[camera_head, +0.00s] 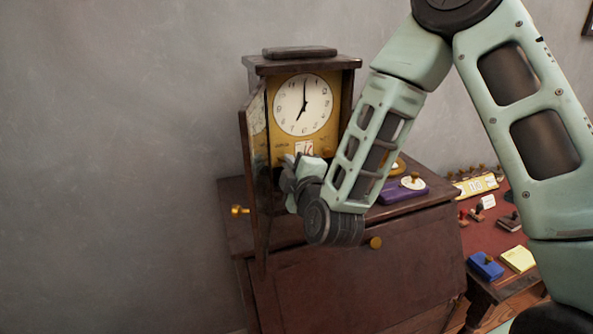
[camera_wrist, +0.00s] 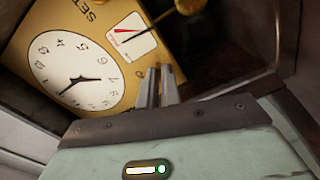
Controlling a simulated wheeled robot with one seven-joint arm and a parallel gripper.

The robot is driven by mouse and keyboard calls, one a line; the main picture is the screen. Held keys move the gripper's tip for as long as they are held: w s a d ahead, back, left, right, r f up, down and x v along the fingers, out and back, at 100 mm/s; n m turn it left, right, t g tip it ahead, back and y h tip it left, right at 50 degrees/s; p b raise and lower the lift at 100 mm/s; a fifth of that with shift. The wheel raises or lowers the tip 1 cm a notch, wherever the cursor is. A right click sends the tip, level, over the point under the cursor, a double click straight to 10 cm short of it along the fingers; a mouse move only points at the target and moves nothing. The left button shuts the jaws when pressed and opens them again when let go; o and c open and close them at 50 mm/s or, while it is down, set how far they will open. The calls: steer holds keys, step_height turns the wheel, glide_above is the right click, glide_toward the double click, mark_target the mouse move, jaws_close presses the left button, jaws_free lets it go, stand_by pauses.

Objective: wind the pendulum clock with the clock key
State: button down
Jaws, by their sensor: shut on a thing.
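The pendulum clock (camera_head: 286,139) stands on the dark wooden desk with its glazed door (camera_head: 259,190) swung open to the left. Its white dial (camera_head: 302,104) shows about seven. My gripper (camera_head: 287,178) reaches into the clock front below the dial, partly hidden by my wrist. In the wrist view, the two grey fingers of my gripper (camera_wrist: 161,75) are close together near the edge of the gold plate, beside the dial (camera_wrist: 76,72). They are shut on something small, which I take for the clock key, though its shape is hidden. The brass pendulum bob (camera_wrist: 189,6) is at the top edge.
The open door stands close on the left of my gripper. A purple box (camera_head: 403,191) sits on the desk (camera_head: 330,285) to the right. A red-topped table (camera_head: 488,237) with several stamps, a blue pad and yellow notes stands farther right.

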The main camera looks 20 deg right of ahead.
steer(key=shift+w+r+m+b, duration=0.1)
steer(key=shift+r+m+b, duration=0.05)
steer(key=shift+m+b, duration=1.15)
steer(key=shift+r+m+b, duration=0.1)
steer(key=shift+m+b, duration=0.8)
steer(key=shift+m, duration=0.7)
steer(key=c, duration=1.6)
jaws_free()
steer(key=shift+r, duration=0.1)
steer(key=shift+f, duration=0.2)
steer(key=shift+f, duration=0.1)
